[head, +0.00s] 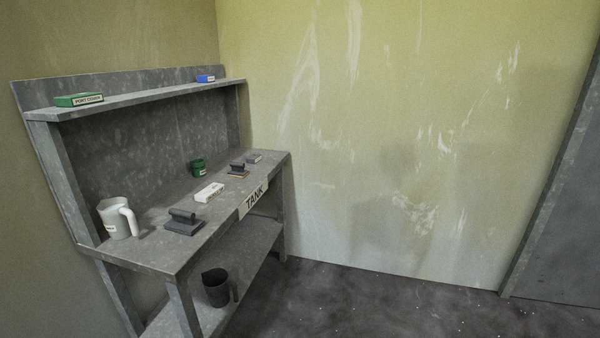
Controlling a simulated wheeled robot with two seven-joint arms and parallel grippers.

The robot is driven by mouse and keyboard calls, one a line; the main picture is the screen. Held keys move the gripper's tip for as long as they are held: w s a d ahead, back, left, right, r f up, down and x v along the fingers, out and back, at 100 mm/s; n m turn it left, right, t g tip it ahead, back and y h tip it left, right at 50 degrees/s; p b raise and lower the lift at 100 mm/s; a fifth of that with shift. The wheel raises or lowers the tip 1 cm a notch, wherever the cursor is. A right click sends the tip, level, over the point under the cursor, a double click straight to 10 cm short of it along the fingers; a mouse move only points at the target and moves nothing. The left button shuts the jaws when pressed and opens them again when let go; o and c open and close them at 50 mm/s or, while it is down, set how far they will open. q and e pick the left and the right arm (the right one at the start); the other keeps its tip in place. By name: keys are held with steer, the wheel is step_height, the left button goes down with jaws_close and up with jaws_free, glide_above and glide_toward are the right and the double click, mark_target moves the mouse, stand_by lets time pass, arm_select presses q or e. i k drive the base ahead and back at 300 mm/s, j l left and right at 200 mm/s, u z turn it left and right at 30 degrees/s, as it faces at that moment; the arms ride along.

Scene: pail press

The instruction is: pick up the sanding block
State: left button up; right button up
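Two handled blocks on the workbench top (160,248) could be the sanding block. The nearer one is a dark grey block with a raised handle (184,222), near the front edge. The farther one is a smaller dark block with a tan base (238,171), toward the bench's right end. I cannot tell which of them is the sanding block. Both appear to rest flat on the bench, with nothing touching them. Neither of my grippers is in view.
A white jug (115,221), a white labelled box (208,193), a green tin (198,168) and a small grey box (254,158) share the bench. A green box (78,100) and blue box (205,79) sit above. A dark jug (215,288) stands below. Floor (400,305) at right is clear.

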mark_target(238, 170)
steer(key=i+l+u, duration=0.5)
steer(key=i, duration=0.15)
steer(key=i+l+u, duration=0.3)
steer(key=i+l, duration=0.3)
steer(key=i, duration=0.25)
steer(key=i+l+u, duration=0.35)
steer(key=i+l, duration=0.4)
